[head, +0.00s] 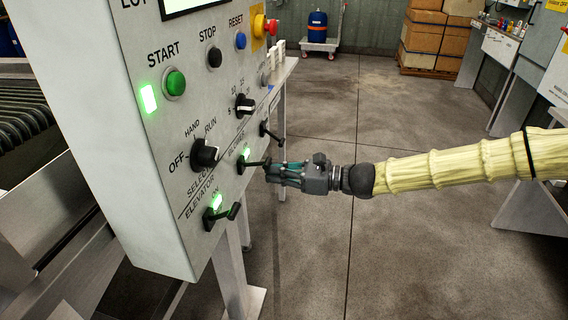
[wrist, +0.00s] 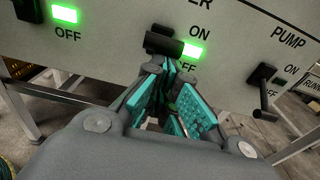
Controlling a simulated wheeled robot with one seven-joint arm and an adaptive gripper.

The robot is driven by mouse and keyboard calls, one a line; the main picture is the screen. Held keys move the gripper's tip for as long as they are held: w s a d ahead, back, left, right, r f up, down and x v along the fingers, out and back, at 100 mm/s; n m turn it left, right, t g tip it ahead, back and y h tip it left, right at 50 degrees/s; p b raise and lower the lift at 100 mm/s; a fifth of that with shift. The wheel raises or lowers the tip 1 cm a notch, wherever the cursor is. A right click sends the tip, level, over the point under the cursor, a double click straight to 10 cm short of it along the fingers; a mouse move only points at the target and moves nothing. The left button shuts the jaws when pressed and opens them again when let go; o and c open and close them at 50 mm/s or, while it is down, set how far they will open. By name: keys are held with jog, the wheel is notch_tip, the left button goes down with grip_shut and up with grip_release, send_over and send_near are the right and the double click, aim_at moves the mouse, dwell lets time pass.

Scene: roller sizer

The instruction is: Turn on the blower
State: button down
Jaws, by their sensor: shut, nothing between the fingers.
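The blower lever (head: 252,165) is a black handle on the front of the grey control panel (head: 160,235). A green lamp (head: 245,151) beside it is lit. In the wrist view the blower lever (wrist: 178,46) lies just beyond my fingertips, beside its lit lamp (wrist: 194,52) between the ON and OFF marks. My gripper (head: 272,172) has teal finger pads and is shut and empty, its tips at the lever's outer end. It also shows in the wrist view (wrist: 172,72). I cannot tell whether the tips touch the lever.
The elevator lever (head: 222,216) with a lit green lamp is lower left; the pump lever (head: 271,131) is to the right. A selector knob (head: 205,154) and the green START button (head: 175,83) sit above. The floor right of the panel is clear. Boxes (head: 435,40) stand behind.

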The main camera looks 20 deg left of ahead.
jog(key=w+d+r+h+p, duration=0.1)
jog(key=d+r+p, duration=0.3)
jog(key=d+p, duration=0.4)
jog(key=shift+w+d+r, duration=0.2)
jog(key=shift+d+r, duration=0.05)
jog(key=shift+d, duration=0.4)
dwell(0.5)
jog(key=s+d+f+n+h+p, duration=0.1)
jog(key=s+d+f+n+h, duration=0.15)
jog(key=s+d+f, duration=0.55)
jog(key=s+d+f+n+h+p, duration=0.1)
jog(key=s+d+f+h, duration=0.3)
jog(key=f, duration=0.7)
jog(key=s+d+f+n+h+p, duration=0.1)
jog(key=s+d+f+n+h, duration=0.2)
jog(key=s+f, duration=0.55)
jog(key=s+d+f+n+t+h, duration=0.1)
jog(key=s+d+n+h, duration=0.1)
jog(key=d, duration=0.6)
jog(key=s+d+f+n+h+p, duration=0.1)
jog(key=s+d+f+n+h, duration=0.1)
jog(key=s+d+n, duration=0.2)
jog(key=s+d+f+n+t+h+p, duration=0.1)
jog(key=s+d+f+n+h, duration=0.1)
jog(key=s+d, duration=0.5)
jog(key=d+n, duration=0.1)
jog(key=d, duration=0.5)
jog(key=shift+s+d+f+t, duration=0.25)
jog(key=shift+s+t, duration=0.05)
jog(key=shift+s, duration=0.1)
